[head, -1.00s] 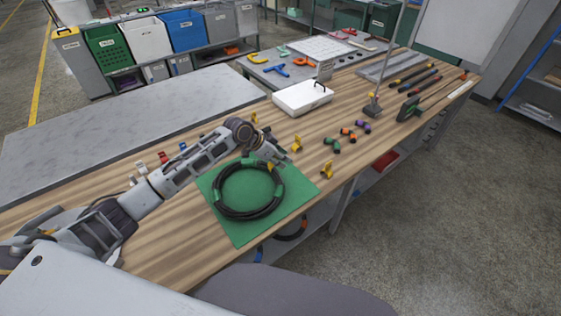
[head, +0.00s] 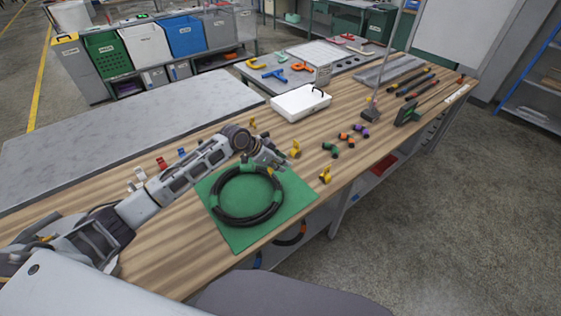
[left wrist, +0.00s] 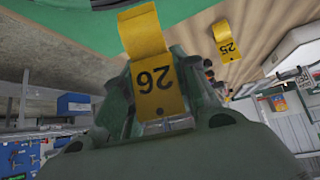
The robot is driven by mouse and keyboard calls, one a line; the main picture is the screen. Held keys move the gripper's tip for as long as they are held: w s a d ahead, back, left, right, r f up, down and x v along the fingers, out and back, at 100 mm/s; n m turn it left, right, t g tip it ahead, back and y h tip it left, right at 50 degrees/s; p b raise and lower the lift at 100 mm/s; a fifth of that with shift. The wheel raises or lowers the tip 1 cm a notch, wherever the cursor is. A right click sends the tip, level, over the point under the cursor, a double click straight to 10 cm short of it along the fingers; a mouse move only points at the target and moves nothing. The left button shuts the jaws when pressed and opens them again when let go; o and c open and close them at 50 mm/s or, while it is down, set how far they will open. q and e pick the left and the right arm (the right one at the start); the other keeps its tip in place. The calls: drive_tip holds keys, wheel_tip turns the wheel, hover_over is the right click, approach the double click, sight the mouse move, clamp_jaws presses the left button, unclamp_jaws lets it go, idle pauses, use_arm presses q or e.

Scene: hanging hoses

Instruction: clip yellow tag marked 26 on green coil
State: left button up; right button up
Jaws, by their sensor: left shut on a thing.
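The yellow tag marked 26 (left wrist: 155,80) is held between the fingers of my left gripper (left wrist: 155,95), its number upside down in the left wrist view. In the head view the left gripper (head: 272,163) is above the far right edge of the coil. The coil (head: 222,205) is a black hose ring with green bands, lying on a green mat (head: 240,238). The held tag shows as a small yellow spot by the fingertips; whether it touches the hose cannot be told. My right gripper is not in view.
Another yellow tag, marked 25 (left wrist: 226,40), stands on the bench, with other yellow tags (head: 325,174) near the mat. Red, white and blue tags are behind my arm. A white case (head: 300,101) and small green, orange and purple pieces (head: 346,138) lie further right.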

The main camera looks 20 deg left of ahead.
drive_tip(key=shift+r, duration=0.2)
use_arm(q)
wheel_tip(320, 180, down, 3)
drive_tip(key=shift+f+b, duration=0.15)
drive_tip(key=shift+b, duration=0.5)
drive_tip(key=shift+f, duration=0.15)
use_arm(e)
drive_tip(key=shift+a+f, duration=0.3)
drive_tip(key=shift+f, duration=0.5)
use_arm(q)
drive_tip(key=shift+f, duration=0.15)
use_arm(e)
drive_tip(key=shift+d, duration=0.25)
use_arm(q)
drive_tip(key=shift+f, duration=0.1)
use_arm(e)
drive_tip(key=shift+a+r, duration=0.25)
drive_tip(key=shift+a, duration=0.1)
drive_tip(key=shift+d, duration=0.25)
use_arm(q)
drive_tip(key=shift+f, duration=0.2)
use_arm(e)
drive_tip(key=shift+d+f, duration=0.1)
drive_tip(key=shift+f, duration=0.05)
